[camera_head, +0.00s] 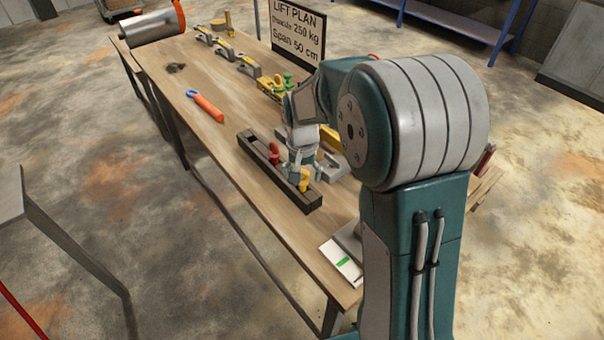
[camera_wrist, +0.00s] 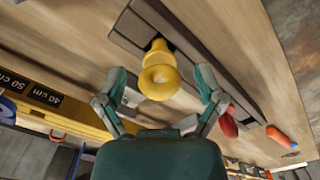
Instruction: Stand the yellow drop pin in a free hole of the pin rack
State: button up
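The yellow drop pin (camera_wrist: 160,80) stands at the dark pin rack (camera_wrist: 215,65) in the wrist view, its round head toward the camera and its narrower end at the rack. In the head view the pin (camera_head: 304,181) shows near the front end of the rack (camera_head: 306,201). My gripper (camera_wrist: 162,77) is open, with one finger on each side of the pin and a visible gap to both. In the head view my gripper (camera_head: 300,165) is just above the rack. The pin's lower tip is hidden.
A red pin (camera_head: 273,154) stands in the rack beside my gripper. An orange-handled tool (camera_head: 208,107) lies on the wooden table (camera_head: 190,75). Grey and yellow parts and a lift plan sign (camera_head: 297,32) are farther back.

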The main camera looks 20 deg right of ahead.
jog(key=shift+r, duration=0.1)
notch_tip(320, 180, up, 11)
jog(key=shift+w, duration=0.1)
jog(key=shift+r, duration=0.35)
dwell(0.5)
jog(key=s+r+n+t, duration=0.3)
jog(key=s+n+t, duration=0.1)
jog(key=s, duration=1.9)
jog(key=shift+s+n+t, duration=0.15)
jog(key=shift+n+t, duration=0.15)
jog(key=shift+t, duration=0.5)
